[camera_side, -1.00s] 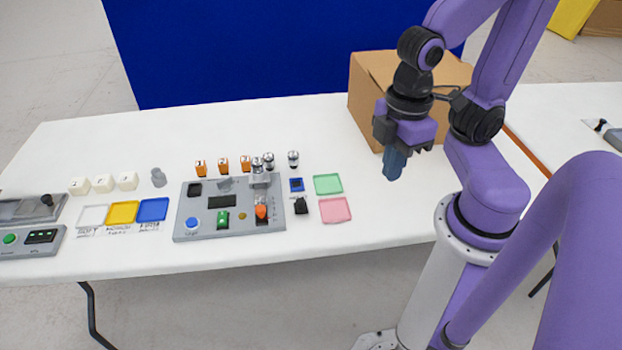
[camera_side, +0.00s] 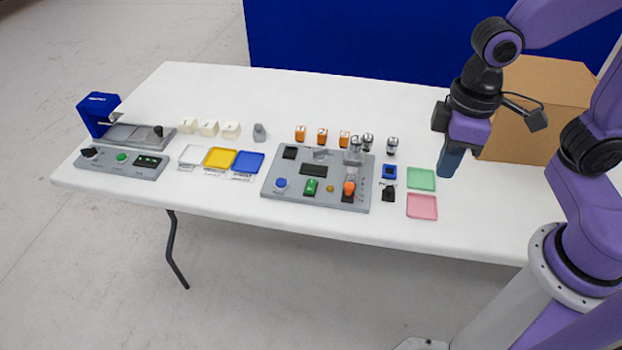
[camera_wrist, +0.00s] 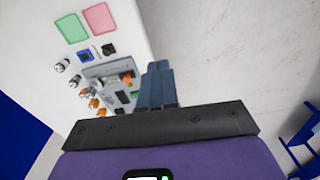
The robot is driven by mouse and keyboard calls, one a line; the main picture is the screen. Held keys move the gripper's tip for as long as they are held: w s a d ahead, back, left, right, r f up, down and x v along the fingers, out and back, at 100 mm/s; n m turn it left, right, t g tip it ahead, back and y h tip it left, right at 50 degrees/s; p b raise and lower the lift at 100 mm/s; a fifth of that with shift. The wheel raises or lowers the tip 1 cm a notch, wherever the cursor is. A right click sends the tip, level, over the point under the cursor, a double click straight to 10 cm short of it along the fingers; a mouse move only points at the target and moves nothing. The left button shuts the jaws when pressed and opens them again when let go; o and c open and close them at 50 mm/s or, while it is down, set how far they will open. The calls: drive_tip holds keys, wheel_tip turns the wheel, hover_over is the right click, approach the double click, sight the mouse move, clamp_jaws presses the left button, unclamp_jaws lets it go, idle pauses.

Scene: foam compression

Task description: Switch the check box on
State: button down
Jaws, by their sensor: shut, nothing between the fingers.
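I cannot tell for sure which unit is the check box. A grey console (camera_side: 275,168) at mid-table carries a black rocker (camera_side: 290,153), a dark display (camera_side: 313,169), a green switch (camera_side: 310,186), a blue button (camera_side: 281,183) and an orange-tipped lever (camera_side: 349,188). A second grey unit (camera_side: 105,161) at the left has a green button (camera_side: 121,157) and a black knob (camera_side: 89,152). My gripper (camera_side: 446,172) is shut and empty, raised above the table right of the console. In the wrist view its fingers (camera_wrist: 157,68) partly hide the console (camera_wrist: 105,70).
Green (camera_side: 421,179) and pink (camera_side: 422,206) trays lie near my gripper. A small blue-and-black part (camera_side: 389,171) and a black one (camera_side: 388,193) sit beside the console. White, yellow and blue trays lie between the two units. A cardboard box (camera_side: 540,105) stands behind my gripper.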

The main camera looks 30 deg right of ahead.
drive_tip(key=w+a+f+m, duration=0.2)
drive_tip(key=w+a+m, duration=0.2)
drive_tip(key=w, duration=0.4)
drive_tip(key=w+a+f+m, duration=0.2)
drive_tip(key=w+a+m, duration=0.15)
drive_tip(key=w, duration=0.45)
drive_tip(key=m, duration=0.9)
hover_over(309, 189)
wheel_tip(309, 189, down, 7)
drive_tip(key=shift+w+d+f+m, duration=0.15)
drive_tip(key=shift+w+f+m, duration=0.1)
drive_tip(key=shift+m, duration=0.1)
drive_tip(key=shift+f, duration=0.1)
wheel_tip(309, 189, down, 14)
drive_tip(key=shift+s+r, duration=0.1)
